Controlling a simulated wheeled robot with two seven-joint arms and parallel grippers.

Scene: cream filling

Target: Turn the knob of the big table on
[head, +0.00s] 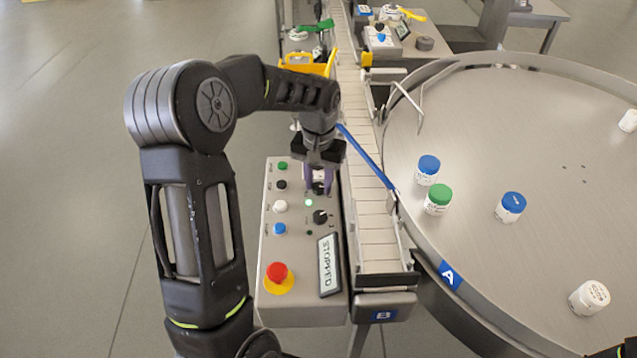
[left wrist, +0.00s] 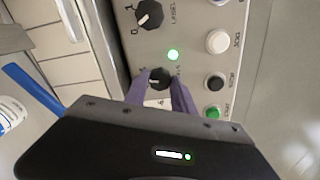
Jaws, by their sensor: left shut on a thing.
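The grey control panel (head: 299,262) stands beside the conveyor, with two black knobs, several coloured buttons and a display (head: 329,264) reading STOPPED. My left gripper (head: 318,181) reaches down over the panel's far end, its purple fingers shut on the farther black knob (head: 318,188). In the left wrist view the fingers stand on either side of this knob (left wrist: 160,78), and its white mark shows. The other knob (head: 320,217) is free, and it also shows in the left wrist view (left wrist: 149,14). A green lamp (head: 309,202) between the knobs is lit. My right gripper is not in view.
The big round table (head: 540,150) is on the right, bearing several white jars with blue, green or white lids. The conveyor (head: 377,225) runs between panel and table, with a blue guide bar (head: 366,158). A red emergency button (head: 277,272) sits at the panel's near end.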

